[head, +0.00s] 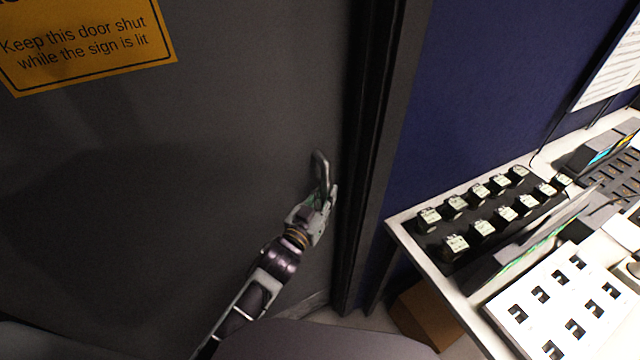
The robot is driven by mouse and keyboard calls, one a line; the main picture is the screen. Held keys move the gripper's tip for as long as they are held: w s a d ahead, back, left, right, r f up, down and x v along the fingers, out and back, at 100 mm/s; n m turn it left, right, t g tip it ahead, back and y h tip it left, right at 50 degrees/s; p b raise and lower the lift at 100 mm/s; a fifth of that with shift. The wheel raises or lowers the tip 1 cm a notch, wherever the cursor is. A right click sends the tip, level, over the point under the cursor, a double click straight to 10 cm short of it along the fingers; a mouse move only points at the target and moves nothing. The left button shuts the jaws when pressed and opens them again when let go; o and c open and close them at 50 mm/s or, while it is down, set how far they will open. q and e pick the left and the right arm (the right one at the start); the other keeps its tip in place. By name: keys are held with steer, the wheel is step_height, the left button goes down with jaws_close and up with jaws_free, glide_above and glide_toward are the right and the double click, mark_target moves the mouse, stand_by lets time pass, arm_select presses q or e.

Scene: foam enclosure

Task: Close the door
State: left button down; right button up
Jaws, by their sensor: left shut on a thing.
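The dark grey door (200,160) fills the left and middle of the head view, with an orange sign (85,42) at its upper left. Its right edge lies by the dark frame (378,150). I cannot tell whether the door sits flush in the frame. The door handle (320,168) stands near that right edge. My left gripper (327,195) is shut on the handle, with its fingers covering the lower part. My right gripper is not in view.
A blue wall (475,90) is right of the frame. A white table (408,232) stands against it, with a black rack (490,213) of several small labelled devices and a white panel (545,305). A brown box (425,315) is on the floor under the table.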

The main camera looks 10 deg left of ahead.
arm_select(q)
steer(key=s, duration=0.1)
steer(key=s+d, duration=0.1)
steer(key=s+f, duration=0.1)
steer(key=shift+s+d+m+g+h, duration=0.15)
steer(key=shift+d+m+g+h, duration=0.15)
steer(key=shift+d+h, duration=0.1)
steer(key=c, duration=1.7)
jaws_free()
steer(key=shift+s, duration=0.1)
steer(key=shift+o, duration=1.4)
steer(key=shift+s+d+r, duration=0.1)
steer(key=shift+s+r, duration=0.05)
steer(key=shift+o, duration=0.5)
steer(key=shift+s+d+r, duration=0.1)
steer(key=shift+s+r, duration=0.05)
steer(key=shift+r, duration=0.1)
steer(key=shift+w, duration=0.25)
